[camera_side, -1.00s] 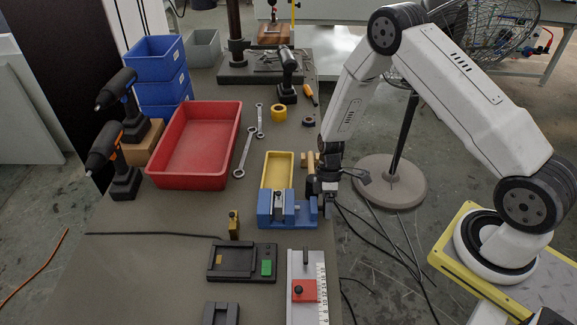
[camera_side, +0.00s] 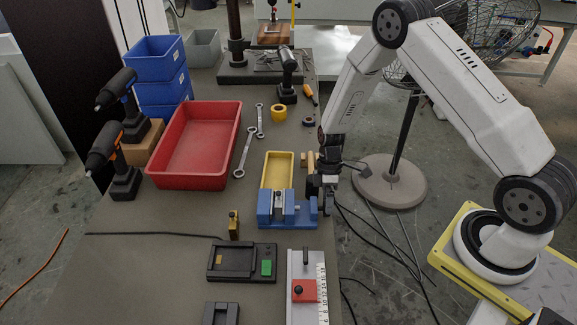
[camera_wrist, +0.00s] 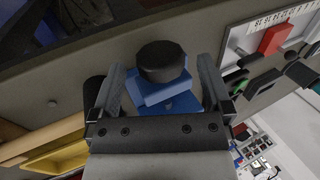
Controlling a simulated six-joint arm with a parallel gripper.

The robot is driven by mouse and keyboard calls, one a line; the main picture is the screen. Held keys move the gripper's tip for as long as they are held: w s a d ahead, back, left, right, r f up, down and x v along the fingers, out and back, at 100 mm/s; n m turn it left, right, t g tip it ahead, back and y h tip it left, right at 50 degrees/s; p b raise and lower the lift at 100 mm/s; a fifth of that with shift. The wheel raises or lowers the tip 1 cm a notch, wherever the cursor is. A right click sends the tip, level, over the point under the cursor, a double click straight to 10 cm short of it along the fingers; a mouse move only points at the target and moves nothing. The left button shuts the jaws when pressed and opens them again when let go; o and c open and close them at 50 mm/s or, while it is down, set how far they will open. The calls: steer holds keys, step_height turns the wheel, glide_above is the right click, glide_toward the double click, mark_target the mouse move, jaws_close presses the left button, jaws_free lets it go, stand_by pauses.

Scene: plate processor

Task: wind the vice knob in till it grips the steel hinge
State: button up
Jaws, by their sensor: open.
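The blue vice (camera_side: 280,210) stands on the bench in front of the yellow tray. A small grey piece, likely the steel hinge (camera_side: 278,200), sits upright between its jaws; I cannot tell whether the jaws touch it. The black round vice knob (camera_wrist: 162,61) faces the wrist camera on the vice's right side. My gripper (camera_wrist: 160,85) is open, one finger on each side of the knob, and does not visibly touch it. In the side view my gripper (camera_side: 318,190) is at the right end of the vice and hides the knob.
The yellow tray (camera_side: 290,171) lies just behind the vice, with wooden pieces (camera_side: 308,160) beside it. A brass block (camera_side: 234,226), a black fixture (camera_side: 220,276) and a ruler plate (camera_side: 321,300) lie in front. A red bin (camera_side: 232,130) stands to the left.

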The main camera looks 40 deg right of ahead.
steer(key=shift+v, duration=2.95)
steer(key=shift+r, duration=0.1)
